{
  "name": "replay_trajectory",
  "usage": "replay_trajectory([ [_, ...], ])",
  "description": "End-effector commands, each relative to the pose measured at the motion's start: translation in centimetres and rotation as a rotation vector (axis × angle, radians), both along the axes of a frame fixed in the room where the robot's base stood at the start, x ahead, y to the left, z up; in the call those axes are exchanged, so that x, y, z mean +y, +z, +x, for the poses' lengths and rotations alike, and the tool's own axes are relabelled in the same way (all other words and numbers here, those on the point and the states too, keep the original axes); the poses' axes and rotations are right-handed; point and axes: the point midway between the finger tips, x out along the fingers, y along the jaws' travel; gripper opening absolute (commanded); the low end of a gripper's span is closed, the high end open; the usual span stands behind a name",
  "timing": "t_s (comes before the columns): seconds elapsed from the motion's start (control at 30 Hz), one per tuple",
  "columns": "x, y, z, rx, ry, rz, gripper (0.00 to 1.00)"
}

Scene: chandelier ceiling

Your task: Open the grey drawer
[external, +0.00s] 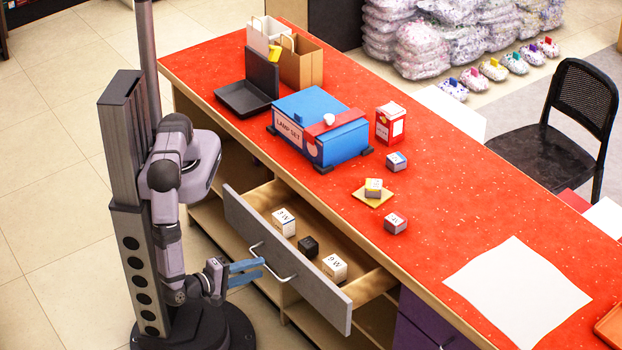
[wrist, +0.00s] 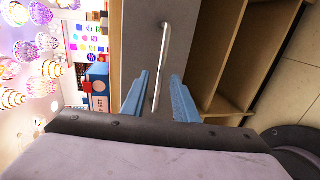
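The grey drawer (external: 318,302) stands pulled out from the counter, with its inside exposed in the external view. Its grey front (wrist: 141,40) fills the middle of the wrist view. A silver bar handle (external: 277,269) is on that front and also shows in the wrist view (wrist: 163,60). My gripper (external: 262,268) is at the handle, in front of the drawer. Its blue fingers (wrist: 159,76) are apart, with the handle showing between them in the wrist view. I cannot tell whether a finger touches it.
Inside the drawer are two white boxes (external: 284,222) (external: 334,268) and a black box (external: 308,247). A purple drawer (external: 418,325) is at right. Open shelves (external: 210,212) lie under the red counter (external: 440,215). A blue lamp box (external: 312,130) and small boxes stand on top.

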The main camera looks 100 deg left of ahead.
Motion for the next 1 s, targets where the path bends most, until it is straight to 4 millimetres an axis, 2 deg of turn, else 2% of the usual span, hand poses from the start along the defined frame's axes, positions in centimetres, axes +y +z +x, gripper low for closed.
replay_trajectory([
  [0.1,1.3,-0.2,1.1,0.001,0.003,0.003,0.27],
  [0.3,2.5,-0.6,2.4,0.0,0.002,0.0,0.27],
  [0.7,2.9,-0.8,2.8,-0.001,0.0,-0.001,0.27],
  [0.8,2.9,-0.8,2.8,-0.001,0.0,-0.001,0.03],
  [0.83,2.9,-0.8,2.8,-0.001,0.0,-0.001,0.0],
  [1.0,2.9,-0.8,2.8,-0.001,0.0,0.0,0.0],
])
